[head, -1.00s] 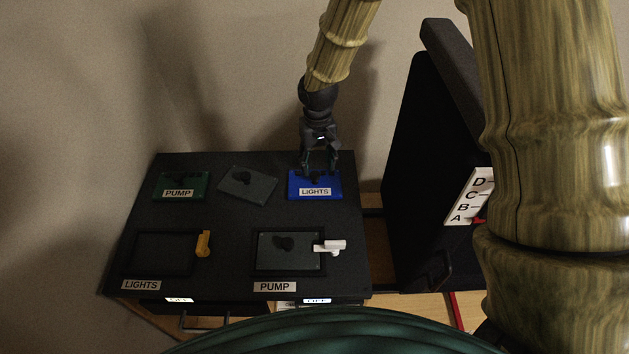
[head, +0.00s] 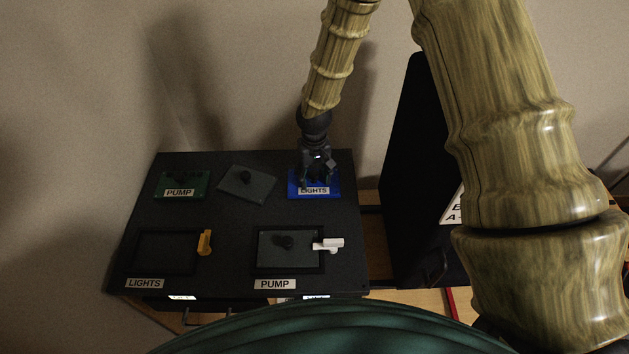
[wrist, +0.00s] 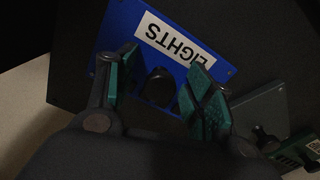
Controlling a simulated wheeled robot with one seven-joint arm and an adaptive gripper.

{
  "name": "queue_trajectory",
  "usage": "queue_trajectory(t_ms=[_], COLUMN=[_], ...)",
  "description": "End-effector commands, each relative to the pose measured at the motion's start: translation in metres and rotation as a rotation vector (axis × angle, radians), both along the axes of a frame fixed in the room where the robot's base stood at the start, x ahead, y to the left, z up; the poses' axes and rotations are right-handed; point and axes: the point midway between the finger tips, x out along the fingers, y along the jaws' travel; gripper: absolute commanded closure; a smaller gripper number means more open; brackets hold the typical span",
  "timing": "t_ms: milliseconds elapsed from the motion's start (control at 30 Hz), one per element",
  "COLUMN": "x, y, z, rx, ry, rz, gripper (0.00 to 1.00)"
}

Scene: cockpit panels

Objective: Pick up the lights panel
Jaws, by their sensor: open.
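The lights panel is a blue plate (head: 327,193) with a white LIGHTS label, lying at the back right of the black table top. In the wrist view the blue plate (wrist: 120,40) carries a dark round knob (wrist: 160,87). My gripper (head: 316,180) is over this panel. In the wrist view my open gripper (wrist: 163,88) has one green-padded finger on each side of the knob, with gaps showing. I cannot tell whether the fingers touch the plate.
A green PUMP panel (head: 196,184) and a grey panel (head: 247,182) lie to the left. An empty LIGHTS frame (head: 138,251) with an orange latch (head: 205,242) is front left. A PUMP frame (head: 259,264) with a grey panel and white latch (head: 328,245) is front right.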

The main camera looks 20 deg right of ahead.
Motion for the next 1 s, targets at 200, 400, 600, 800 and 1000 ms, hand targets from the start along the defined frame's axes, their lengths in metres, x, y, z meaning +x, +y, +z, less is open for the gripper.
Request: queue_trajectory(t_ms=[200,400,600,800,1000], x=[0.000,0.000,0.000,0.001,0.002], y=[0.000,0.000,0.000,0.000,0.000], z=[-0.001,-0.001,0.000,0.000,0.011], rx=[0.000,0.000,0.000,0.000,0.001], ry=[-0.001,-0.001,-0.001,-0.001,-0.005], rz=[0.000,0.000,0.000,0.000,-0.001], gripper=[0.47,0.78,1.00,1.00,1.00])
